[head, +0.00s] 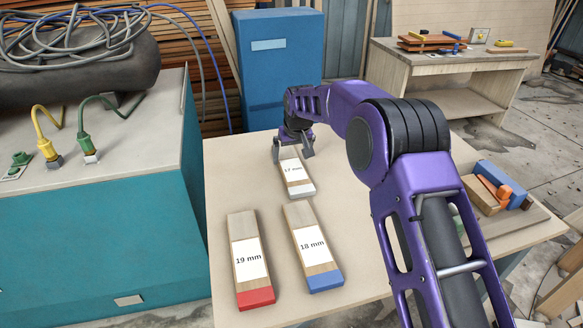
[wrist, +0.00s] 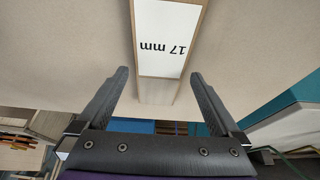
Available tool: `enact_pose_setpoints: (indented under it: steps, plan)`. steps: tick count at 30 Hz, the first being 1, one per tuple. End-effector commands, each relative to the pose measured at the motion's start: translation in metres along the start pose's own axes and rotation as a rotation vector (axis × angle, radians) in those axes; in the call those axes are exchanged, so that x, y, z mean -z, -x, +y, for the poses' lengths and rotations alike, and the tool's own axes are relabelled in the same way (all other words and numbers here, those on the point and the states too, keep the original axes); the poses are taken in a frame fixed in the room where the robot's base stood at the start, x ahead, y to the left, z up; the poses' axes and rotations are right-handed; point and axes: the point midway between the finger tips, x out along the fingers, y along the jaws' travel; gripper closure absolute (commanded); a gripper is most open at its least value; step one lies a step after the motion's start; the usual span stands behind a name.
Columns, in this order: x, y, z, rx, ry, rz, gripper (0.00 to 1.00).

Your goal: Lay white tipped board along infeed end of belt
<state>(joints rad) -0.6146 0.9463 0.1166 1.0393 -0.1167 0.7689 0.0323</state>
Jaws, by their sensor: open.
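The white-tipped board (head: 301,190), labelled 17 mm, lies flat on the beige tabletop with its white end toward the front. My gripper (head: 291,157) is over its far part, fingers open, one on each side. In the wrist view, the board (wrist: 168,40) passes between the spread fingers of my gripper (wrist: 158,74), with a gap on both sides. Whether the fingertips are level with the board is hard to tell. The white tip is outside the wrist view. I cannot make out a belt in either view.
A red-tipped 19 mm board (head: 249,262) and a blue-tipped 18 mm board (head: 313,248) lie nearer the front. A teal cabinet (head: 100,245) stands left, a blue cabinet (head: 280,70) behind. Blue and orange items (head: 502,185) sit at the table's right. Bare tabletop lies left of the boards.

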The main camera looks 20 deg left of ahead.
Motion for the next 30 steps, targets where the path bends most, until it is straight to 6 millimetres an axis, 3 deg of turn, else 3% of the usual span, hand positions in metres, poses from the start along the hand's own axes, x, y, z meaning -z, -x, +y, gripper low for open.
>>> enact_pose_setpoints:
  steps: [6,13,27,28,29,30]
  plan:
    - [0.0,-0.023,0.0,0.0,0.0,0.0,0.0]
    - [0.0,-0.023,0.0,0.0,0.0,0.0,0.0]
    - [0.0,-0.023,0.0,0.0,0.0,0.0,0.85]
    - [0.001,-0.022,0.0,0.0,0.0,0.002,0.85]
    - [0.001,-0.022,0.0,0.0,0.0,0.002,0.95]
    - [0.001,-0.022,0.0,0.0,0.0,0.002,0.96]
